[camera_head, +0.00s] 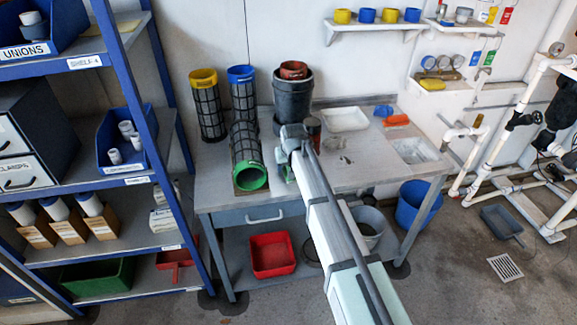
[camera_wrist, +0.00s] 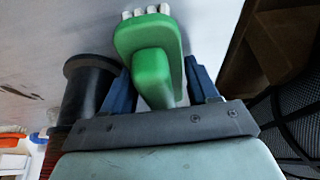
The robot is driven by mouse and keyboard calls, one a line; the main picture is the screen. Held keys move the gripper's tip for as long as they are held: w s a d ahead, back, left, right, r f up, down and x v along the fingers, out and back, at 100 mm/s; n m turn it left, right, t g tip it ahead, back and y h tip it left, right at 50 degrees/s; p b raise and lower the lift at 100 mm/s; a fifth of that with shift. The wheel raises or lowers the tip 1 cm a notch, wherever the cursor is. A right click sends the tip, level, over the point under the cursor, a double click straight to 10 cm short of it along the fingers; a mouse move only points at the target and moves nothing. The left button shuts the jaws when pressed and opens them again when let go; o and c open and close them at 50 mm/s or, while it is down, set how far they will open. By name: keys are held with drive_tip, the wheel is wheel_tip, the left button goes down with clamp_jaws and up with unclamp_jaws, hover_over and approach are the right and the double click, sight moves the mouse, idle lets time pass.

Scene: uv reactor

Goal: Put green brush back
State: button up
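The green brush (camera_wrist: 150,55) is at the top middle of the wrist view, its raised green grip toward me and its pale bristles at the far end. My gripper (camera_wrist: 160,82) has its two blue fingers on either side of the brush, with narrow pale gaps seeming to show beside the grip. In the head view, my gripper (camera_head: 291,148) is low over the workbench, and a bit of the green brush (camera_head: 288,173) shows beside it. Much of the brush is hidden there by my arm. Whether the brush touches the bench cannot be told.
The workbench (camera_head: 215,192) holds a green-ringed mesh cylinder (camera_head: 246,150) left of my gripper, upright yellow- and blue-ringed mesh cylinders behind, and a black pot (camera_head: 292,100). A white tray (camera_head: 344,119) and orange item (camera_head: 396,120) lie right. A blue shelf rack (camera_head: 140,90) stands left.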

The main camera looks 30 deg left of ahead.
drive_tip(key=shift+r, duration=0.1)
drive_tip(key=v, duration=1.2)
